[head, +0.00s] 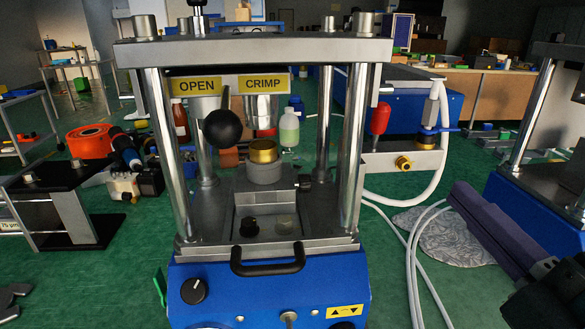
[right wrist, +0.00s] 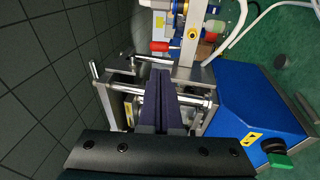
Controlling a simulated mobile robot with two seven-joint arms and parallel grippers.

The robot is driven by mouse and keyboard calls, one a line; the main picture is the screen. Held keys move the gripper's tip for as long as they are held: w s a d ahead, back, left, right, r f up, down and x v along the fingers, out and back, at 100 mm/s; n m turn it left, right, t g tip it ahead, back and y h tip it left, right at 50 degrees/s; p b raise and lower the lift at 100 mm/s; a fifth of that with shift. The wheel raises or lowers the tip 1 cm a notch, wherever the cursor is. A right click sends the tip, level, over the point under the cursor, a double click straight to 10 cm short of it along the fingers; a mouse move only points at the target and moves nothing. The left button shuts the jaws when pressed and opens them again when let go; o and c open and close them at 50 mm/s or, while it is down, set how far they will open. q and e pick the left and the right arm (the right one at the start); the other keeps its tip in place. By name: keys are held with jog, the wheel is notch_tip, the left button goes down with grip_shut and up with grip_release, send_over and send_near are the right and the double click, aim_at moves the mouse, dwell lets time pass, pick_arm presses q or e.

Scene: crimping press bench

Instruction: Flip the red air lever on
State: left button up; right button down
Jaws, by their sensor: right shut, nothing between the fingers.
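The red air lever (head: 379,117) stands upright on the grey air unit to the right of the press in the head view. It also shows in the right wrist view (right wrist: 160,47), beyond the fingertips. My right gripper (head: 462,195) has its purple fingers shut with nothing between them. It is to the right of and nearer than the lever, clearly apart from it. In the right wrist view the shut fingers (right wrist: 161,75) point toward the press top and the lever. My left gripper is not in view.
The press (head: 270,246) with steel posts and a black ball knob (head: 222,130) stands left of the lever. A brass fitting (head: 403,163) and white hoses (head: 413,250) are below and beside the lever. Another blue machine (head: 540,215) stands at the right.

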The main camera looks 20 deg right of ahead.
pick_arm(q)
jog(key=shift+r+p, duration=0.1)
jog(key=shift+p, duration=0.4)
pick_arm(e)
send_near(387, 117)
jog(key=x, duration=0.7)
jog(key=shift+f, duration=0.45)
jog(key=shift+n, duration=0.3)
jog(key=w+r+p, duration=0.1)
jog(key=p, duration=0.2)
jog(key=shift+w+r+g+p, duration=0.1)
jog(key=shift+r+g+p, duration=0.1)
jog(key=shift+g+p, duration=0.2)
jog(key=shift+w+d+f, duration=0.1)
jog(key=shift+w, duration=0.05)
jog(key=shift+f, duration=0.15)
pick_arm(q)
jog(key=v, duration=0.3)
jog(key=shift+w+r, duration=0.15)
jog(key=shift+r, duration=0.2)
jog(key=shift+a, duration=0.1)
